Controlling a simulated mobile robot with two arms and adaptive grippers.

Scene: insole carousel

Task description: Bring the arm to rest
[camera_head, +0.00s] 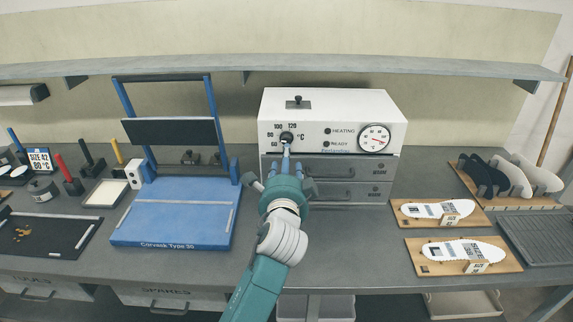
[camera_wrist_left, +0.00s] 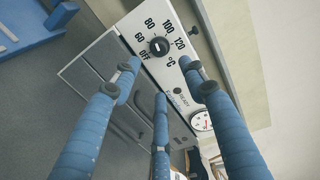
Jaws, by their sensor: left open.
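My left gripper (camera_head: 284,172) is in front of the white heater box (camera_head: 350,107), with its fingers spread and nothing between them. It also shows in the left wrist view (camera_wrist_left: 160,82), its blue fingers apart. The black temperature knob (camera_head: 286,138) is just above one fingertip in the head view. In the left wrist view the knob (camera_wrist_left: 160,46) lies beyond the fingertips, between two of them; no finger is closed on it. I cannot tell if a finger touches the box. My right gripper is not in view.
Two grey drawers (camera_head: 350,168) sit under the heater's control panel. A blue press (camera_head: 175,220) stands to the left. White insoles on wooden boards (camera_head: 410,255) lie to the right, below a rack of insoles (camera_head: 520,200). A shelf (camera_head: 400,68) runs above.

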